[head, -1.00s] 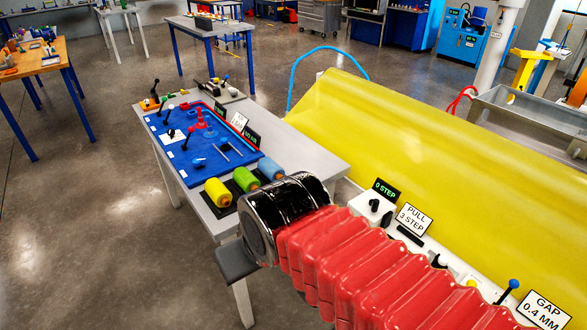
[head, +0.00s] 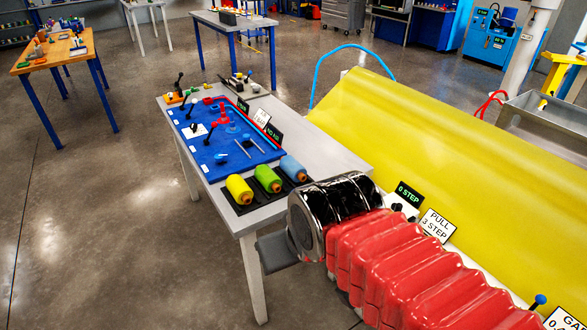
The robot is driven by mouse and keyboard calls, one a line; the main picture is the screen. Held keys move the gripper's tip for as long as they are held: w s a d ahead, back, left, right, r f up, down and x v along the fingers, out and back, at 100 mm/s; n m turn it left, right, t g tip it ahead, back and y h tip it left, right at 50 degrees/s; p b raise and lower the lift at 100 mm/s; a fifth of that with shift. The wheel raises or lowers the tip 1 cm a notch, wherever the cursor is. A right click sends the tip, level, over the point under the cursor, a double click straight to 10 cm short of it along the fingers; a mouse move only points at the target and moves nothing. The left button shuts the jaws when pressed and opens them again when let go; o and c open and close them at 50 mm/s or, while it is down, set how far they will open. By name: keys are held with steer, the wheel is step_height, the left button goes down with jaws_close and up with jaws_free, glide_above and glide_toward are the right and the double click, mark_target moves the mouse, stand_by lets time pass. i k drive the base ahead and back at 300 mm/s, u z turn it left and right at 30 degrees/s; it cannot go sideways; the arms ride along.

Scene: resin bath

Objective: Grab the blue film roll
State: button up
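The blue film roll (head: 293,168) lies on a dark tray (head: 243,207) at the near end of the grey table. A green roll (head: 268,179) and a yellow roll (head: 239,189) lie in a row to its left. My arm, with a red ribbed sleeve and a black and silver wrist, reaches in from the lower right. A dark grey part of my gripper (head: 277,250) shows below the wrist, beside the table's front edge. The wrist hides the rest, so its fingers cannot be made out. The blue roll lies just beyond the wrist in the picture.
A blue panel (head: 227,150) with levers and red and blue fittings covers much of the table (head: 325,151). Small signs stand along its right side. A large yellow sheet (head: 430,165) slopes down on the right, with signs along its lower edge. Floor at left is clear.

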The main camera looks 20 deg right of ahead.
mark_target(292, 169)
steer(key=u, duration=0.05)
steer(key=i, duration=1)
steer(key=z, duration=0.05)
